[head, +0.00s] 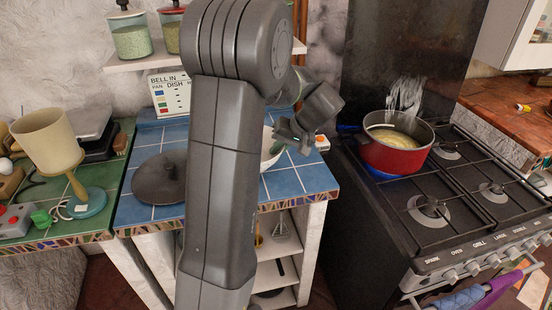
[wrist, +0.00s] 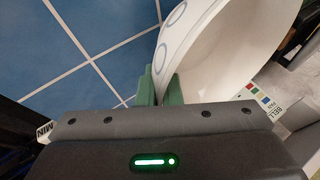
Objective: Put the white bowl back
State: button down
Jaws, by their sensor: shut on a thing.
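The white bowl (head: 268,157) is over the right part of the blue-tiled counter (head: 304,181) in the head view, partly hidden behind my arm. In the wrist view the bowl (wrist: 235,45) fills the upper right, with blue ring marks on its outside. My gripper (head: 280,146) is shut on the bowl's rim; its green fingers (wrist: 160,86) pinch the wall in the wrist view. I cannot tell whether the bowl touches the counter.
A dark round lid (head: 160,179) lies on the counter's left part. A white box with lettering (head: 169,96) stands at the back. A red pot (head: 394,156) with yellowish contents sits on the black stove (head: 395,210) to the right. A shelf (head: 124,62) with jars hangs above.

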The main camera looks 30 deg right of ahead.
jog(key=shift+f, duration=1.9)
jog(key=c, duration=1.6)
grip_release()
jog(key=shift+r, duration=0.25)
jog(key=v, duration=1.1)
jog(key=shift+s+d+r, duration=0.15)
jog(key=shift+s+r, duration=0.15)
